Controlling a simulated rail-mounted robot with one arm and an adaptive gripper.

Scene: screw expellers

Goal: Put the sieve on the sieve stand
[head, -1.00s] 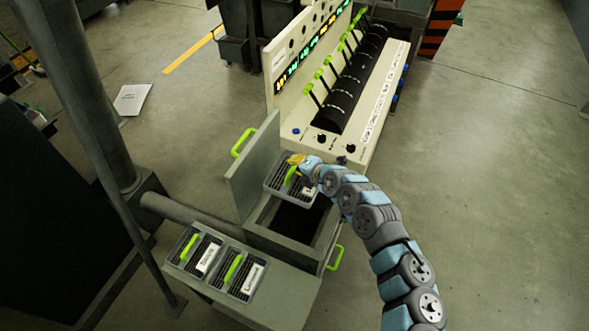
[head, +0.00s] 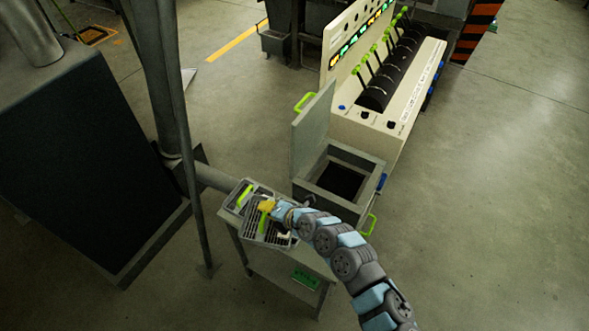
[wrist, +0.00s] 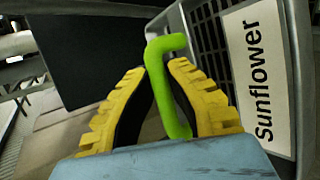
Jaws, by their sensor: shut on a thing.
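My gripper (head: 266,207) is shut on the green handle of a grey mesh sieve (head: 258,237). In the wrist view its yellow fingers (wrist: 160,68) close around the handle, and the sieve (wrist: 207,35) bears a white label reading "Sunflower". The held sieve is over the grey sieve stand (head: 312,262); I cannot tell whether it touches the top. Another sieve with a green handle (head: 245,196) lies at the stand's far left end. The held sieve and gripper hide part of the stand top, including the place where a second sieve lay.
An open box (head: 345,178) with its lid (head: 312,130) raised stands behind the stand, next to the cream control panel (head: 375,125) with levers. A pole (head: 180,150) rises at the stand's left. A large dark cabinet (head: 80,170) is farther left. Floor is clear at right.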

